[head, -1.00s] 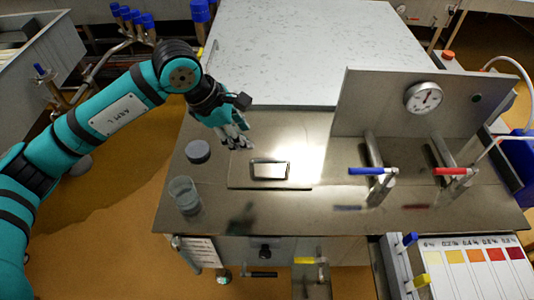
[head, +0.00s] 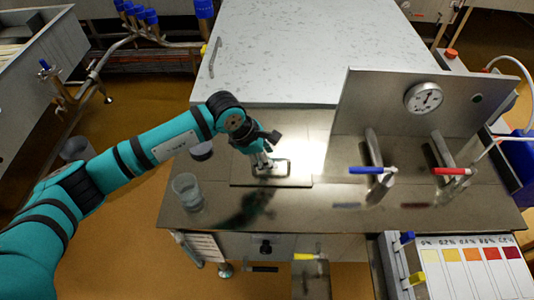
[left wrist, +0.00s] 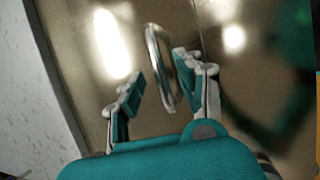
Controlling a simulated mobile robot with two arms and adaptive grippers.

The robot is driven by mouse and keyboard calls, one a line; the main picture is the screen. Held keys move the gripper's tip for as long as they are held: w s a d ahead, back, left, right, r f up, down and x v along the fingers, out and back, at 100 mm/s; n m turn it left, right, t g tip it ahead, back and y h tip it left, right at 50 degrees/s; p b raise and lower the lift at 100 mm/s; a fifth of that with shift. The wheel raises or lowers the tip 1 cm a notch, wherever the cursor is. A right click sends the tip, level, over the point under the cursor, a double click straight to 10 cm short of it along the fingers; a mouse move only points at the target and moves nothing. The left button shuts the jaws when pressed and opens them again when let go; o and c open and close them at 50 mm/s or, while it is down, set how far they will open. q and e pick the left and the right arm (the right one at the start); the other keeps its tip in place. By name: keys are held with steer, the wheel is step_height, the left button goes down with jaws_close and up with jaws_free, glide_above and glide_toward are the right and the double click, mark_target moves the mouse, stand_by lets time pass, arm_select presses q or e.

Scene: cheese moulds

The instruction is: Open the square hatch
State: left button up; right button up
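The square hatch (head: 300,182) is a flat metal panel in the steel worktop and lies closed. Its loop handle (head: 287,165) sticks up from it; in the left wrist view the handle (left wrist: 152,45) is a bright metal loop. My left gripper (head: 263,162) is right over the hatch at the handle and hides part of it. In the left wrist view the left gripper (left wrist: 158,72) is open, with the loop between its two fingers and a gap visible on the left side. I cannot tell whether the right finger touches it. My right gripper is out of view.
A clear beaker (head: 187,191) and a dark round lid or cup (head: 201,150) stand left of the hatch. Right of it are a blue-handled tap (head: 370,170), a red-handled tap (head: 452,171) and a panel with a gauge (head: 424,97). The worktop's front strip is clear.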

arm_select(q)
steer(key=c, duration=0.3)
jaws_close()
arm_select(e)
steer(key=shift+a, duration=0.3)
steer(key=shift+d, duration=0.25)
arm_select(q)
steer(key=shift+w+r, duration=0.1)
